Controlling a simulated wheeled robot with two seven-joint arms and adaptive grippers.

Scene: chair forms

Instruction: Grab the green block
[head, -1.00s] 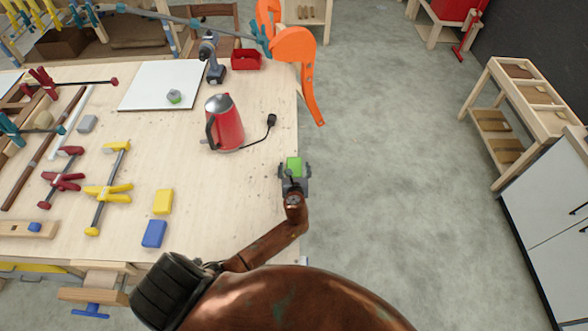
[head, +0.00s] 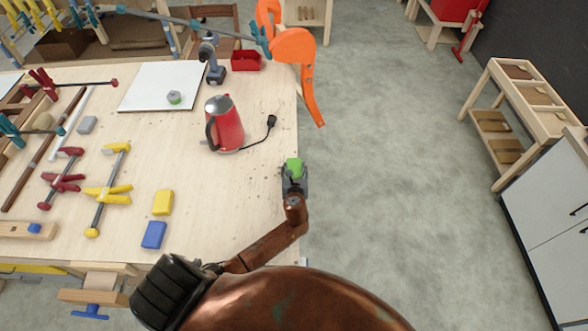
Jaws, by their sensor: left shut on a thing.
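The green block (head: 294,166) is at the right edge of the wooden workbench, in the head view. My left gripper (head: 294,176) is shut on it, with the arm coming up from below. The block's top shows above the fingers; its lower part is hidden by the gripper. I cannot tell whether the block still touches the bench top. My right gripper is not in view.
On the workbench (head: 245,205) a red kettle (head: 229,128) with a black cord stands beyond the block. A yellow block (head: 163,202), a blue block (head: 154,235) and several clamps lie to the left. Open floor lies right.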

